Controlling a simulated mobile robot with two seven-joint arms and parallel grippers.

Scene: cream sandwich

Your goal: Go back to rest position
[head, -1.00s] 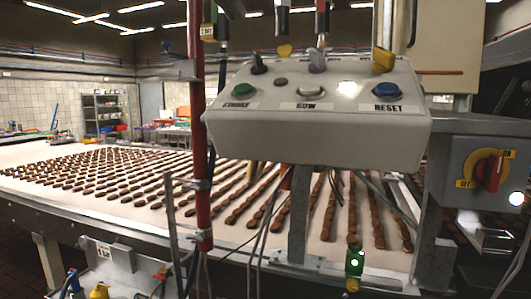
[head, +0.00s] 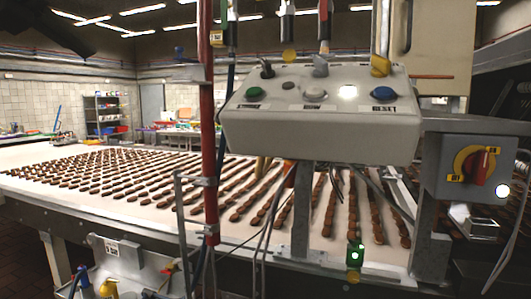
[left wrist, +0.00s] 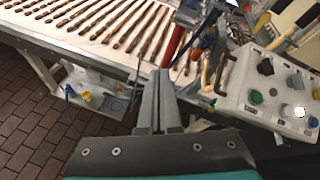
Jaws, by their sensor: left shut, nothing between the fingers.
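My left gripper (left wrist: 160,74) shows in the left wrist view with its two grey fingers together and nothing between them. It points toward the conveyor, to the left of the control box (left wrist: 262,75), and is apart from it. In the head view the same control box (head: 318,133) is at the upper middle, with a green button (head: 254,93), a white button (head: 314,95), a lit white lamp (head: 347,92) and a blue button (head: 383,93). A dark shape fills the top left corner there. My right gripper is in neither view.
A wide conveyor (head: 38,189) carries many rows of brown bars. A red post (head: 209,130) stands left of the box. A red and yellow rotary switch (head: 478,166) is at the right. A metal tray (head: 118,262) with bottles is at lower left. Brown floor (left wrist: 30,140) is clear.

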